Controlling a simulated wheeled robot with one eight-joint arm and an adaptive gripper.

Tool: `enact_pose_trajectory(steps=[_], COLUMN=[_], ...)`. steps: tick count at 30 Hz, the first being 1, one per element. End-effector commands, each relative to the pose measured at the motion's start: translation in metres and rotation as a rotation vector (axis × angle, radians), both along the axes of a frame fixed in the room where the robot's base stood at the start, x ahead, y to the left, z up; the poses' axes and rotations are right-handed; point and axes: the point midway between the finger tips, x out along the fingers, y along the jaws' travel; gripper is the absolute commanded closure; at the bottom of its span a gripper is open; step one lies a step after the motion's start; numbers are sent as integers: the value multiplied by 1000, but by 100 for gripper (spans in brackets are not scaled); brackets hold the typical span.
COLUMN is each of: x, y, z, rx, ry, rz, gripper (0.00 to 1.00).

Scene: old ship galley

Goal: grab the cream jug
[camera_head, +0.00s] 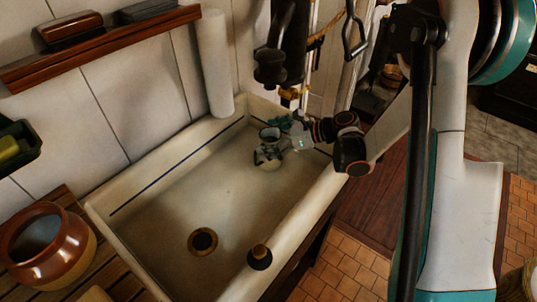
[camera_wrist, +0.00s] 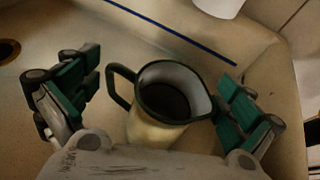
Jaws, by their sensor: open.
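The cream jug (camera_wrist: 158,130) has a cream body, a dark green rim and handle, and a dark inside. It stands upright in the pale sink, near the far right corner in the head view (camera_head: 268,160), where my gripper partly hides it. In the wrist view it lies between my two green fingers, its handle towards the left finger. My gripper (camera_wrist: 160,105) is open around the jug, with a gap on each side; in the head view it (camera_head: 270,145) reaches in from the right.
The sink (camera_head: 170,200) has raised walls around the jug and a drain (camera_head: 203,241). A dark bottle or knob (camera_head: 260,257) is at its front wall. A brown pot (camera_head: 45,245) stands on slats at left. A white roll (camera_head: 214,65) stands behind. Most of the basin is clear.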

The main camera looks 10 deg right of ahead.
Motion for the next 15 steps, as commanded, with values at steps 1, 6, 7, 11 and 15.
enact_pose_trajectory(steps=[1,6,7,11,15], x=[1,7,8,10,10], y=[8,29,31,34,33], z=[-7,-16,-17,-17,-16], rx=[0,0,0,0,0], ry=[0,-1,-1,-1,0], rz=[2,3,3,0,0], gripper=[0,0,0,0,5])
